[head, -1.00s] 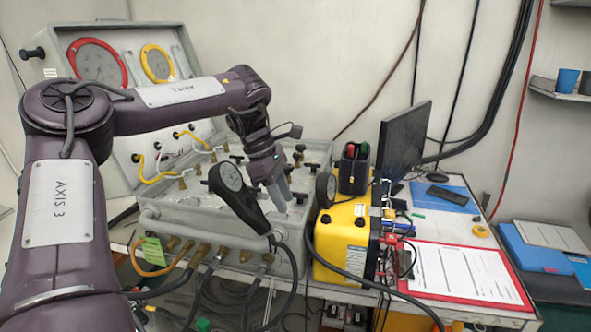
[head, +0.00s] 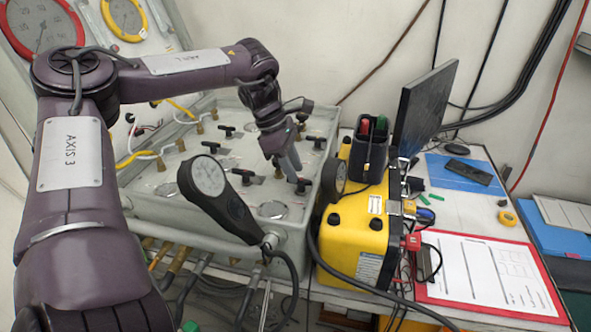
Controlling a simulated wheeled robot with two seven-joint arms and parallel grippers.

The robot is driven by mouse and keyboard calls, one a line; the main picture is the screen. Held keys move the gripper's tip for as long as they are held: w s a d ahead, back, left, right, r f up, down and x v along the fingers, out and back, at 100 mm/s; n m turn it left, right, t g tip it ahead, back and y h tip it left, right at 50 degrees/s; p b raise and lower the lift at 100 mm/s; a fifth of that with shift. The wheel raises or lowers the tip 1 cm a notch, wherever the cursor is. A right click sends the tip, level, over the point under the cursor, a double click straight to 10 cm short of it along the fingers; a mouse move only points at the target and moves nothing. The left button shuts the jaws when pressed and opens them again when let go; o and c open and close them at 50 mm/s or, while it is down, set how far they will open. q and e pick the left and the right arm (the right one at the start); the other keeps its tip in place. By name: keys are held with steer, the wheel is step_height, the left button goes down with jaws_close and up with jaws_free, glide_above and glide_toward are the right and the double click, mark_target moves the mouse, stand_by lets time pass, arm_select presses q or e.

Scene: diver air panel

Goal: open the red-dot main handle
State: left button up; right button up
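The grey air panel (head: 150,208) carries several black T-shaped handles. One handle (head: 303,185) is at the near right of its top, just right of and below my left fingertips. Another handle (head: 317,142) is farther back on the right, and one more handle (head: 242,174) is left of the gripper. I cannot make out a red dot on any of them. My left gripper (head: 290,166) points down over the right part of the panel. Its fingers overlap in this view, so their gap and any contact with a handle are unclear. My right gripper is not in view.
A black handheld gauge (head: 222,197) stands up at the panel's front, left of my gripper. A yellow case (head: 355,232) with a black holder (head: 364,152) is close on the right. A monitor (head: 424,108) is behind it. Hoses hang in front.

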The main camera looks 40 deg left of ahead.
arm_select(q)
steer(key=shift+w+d+f, duration=0.15)
steer(key=shift+f, duration=0.35)
steer(key=shift+w+d+f, duration=0.1)
steer(key=shift+f, duration=0.25)
steer(key=shift+c, duration=0.5)
jaws_close()
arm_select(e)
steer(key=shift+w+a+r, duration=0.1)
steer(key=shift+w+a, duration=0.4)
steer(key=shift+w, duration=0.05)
